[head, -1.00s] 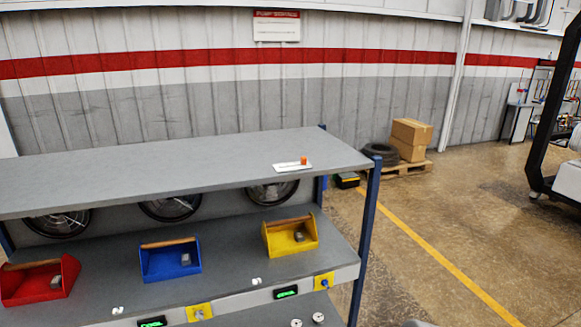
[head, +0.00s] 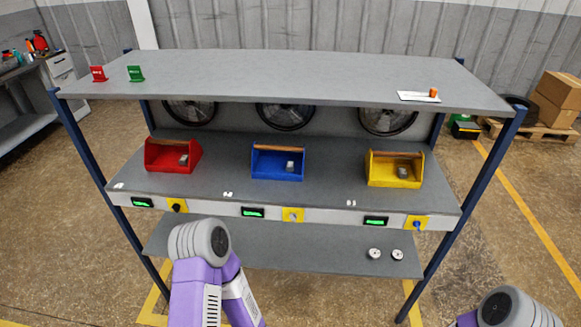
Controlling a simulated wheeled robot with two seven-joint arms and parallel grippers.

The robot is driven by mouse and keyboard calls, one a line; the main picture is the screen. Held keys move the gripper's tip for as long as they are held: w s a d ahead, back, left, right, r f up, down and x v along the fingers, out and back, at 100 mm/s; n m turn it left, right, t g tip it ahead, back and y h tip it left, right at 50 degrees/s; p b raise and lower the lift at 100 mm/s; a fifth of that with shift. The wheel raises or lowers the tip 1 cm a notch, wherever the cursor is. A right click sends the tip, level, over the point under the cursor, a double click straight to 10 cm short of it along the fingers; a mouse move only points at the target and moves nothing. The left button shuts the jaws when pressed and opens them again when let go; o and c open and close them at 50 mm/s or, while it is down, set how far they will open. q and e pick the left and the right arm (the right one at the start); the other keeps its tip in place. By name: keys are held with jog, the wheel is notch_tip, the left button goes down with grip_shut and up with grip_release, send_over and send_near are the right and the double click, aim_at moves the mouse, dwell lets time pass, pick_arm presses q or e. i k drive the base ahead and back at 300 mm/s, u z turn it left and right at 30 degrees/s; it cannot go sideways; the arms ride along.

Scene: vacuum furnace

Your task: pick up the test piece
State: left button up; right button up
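Small grey metal pieces lie in three open bins on the middle shelf: one in the red bin (head: 158,158), one in the blue bin (head: 265,172) and one in the yellow bin (head: 384,178). A small orange piece (head: 434,92) sits on a white card (head: 416,96) at the right of the top shelf. I cannot tell which of these is the test piece. Parts of both my arms show at the bottom edge, but neither gripper is in view.
The grey top shelf (head: 280,75) is mostly clear, with a red stand (head: 98,74) and a green stand (head: 135,73) at its left. Blue posts (head: 440,230) edge the rack. Two small round gauges (head: 374,253) lie on the lower shelf. Boxes (head: 558,92) stand behind right.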

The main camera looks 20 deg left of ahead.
aim_at(289, 165)
jog(key=z, duration=0.25)
jog(key=i, duration=1.05)
jog(key=u, duration=0.75)
